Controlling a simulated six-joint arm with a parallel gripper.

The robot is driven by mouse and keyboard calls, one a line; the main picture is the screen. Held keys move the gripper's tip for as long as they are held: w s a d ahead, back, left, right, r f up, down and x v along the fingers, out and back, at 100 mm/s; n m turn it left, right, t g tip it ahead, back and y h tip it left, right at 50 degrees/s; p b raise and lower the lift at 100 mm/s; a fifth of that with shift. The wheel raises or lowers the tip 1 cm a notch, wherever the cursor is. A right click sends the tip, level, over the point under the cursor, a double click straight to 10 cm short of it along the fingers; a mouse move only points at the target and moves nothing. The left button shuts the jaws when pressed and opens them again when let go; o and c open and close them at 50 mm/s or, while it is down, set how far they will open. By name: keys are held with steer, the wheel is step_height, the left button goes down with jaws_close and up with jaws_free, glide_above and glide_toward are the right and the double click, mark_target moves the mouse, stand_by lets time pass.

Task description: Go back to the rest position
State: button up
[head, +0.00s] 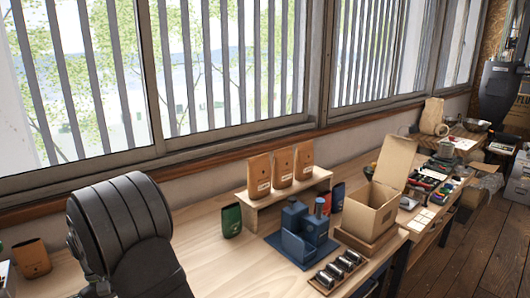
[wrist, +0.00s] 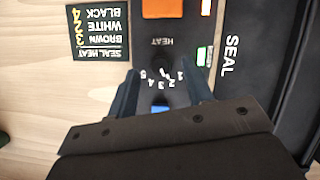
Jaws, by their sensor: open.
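My gripper (wrist: 164,82) shows in the wrist view, its two dark fingers apart. A dark knob (wrist: 161,62) sits between them on a black panel, ringed by the numbers 1 to 5 and marked HEAT. Whether a finger touches the knob I cannot tell. The gripper does not show in the head view.
Beside the panel lie a SEAL HEAT card (wrist: 101,31) and a black part marked SEAL (wrist: 232,60). In the head view, brown bags (head: 282,168) stand on a wooden riser (head: 268,203). A blue fixture (head: 300,234) and an open carton (head: 372,208) stand nearby.

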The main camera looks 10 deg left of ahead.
steer(key=shift+x, duration=0.8)
steer(key=shift+r, duration=0.1)
steer(key=v, duration=1.8)
steer(key=x, duration=1.8)
steer(key=shift+d, duration=0.1)
steer(key=n+t, duration=0.1)
steer(key=n, duration=0.2)
steer(key=n+t, duration=0.1)
steer(key=n, duration=0.2)
steer(key=shift+s, duration=0.2)
steer(key=a+v, duration=0.1)
steer(key=v, duration=1.3)
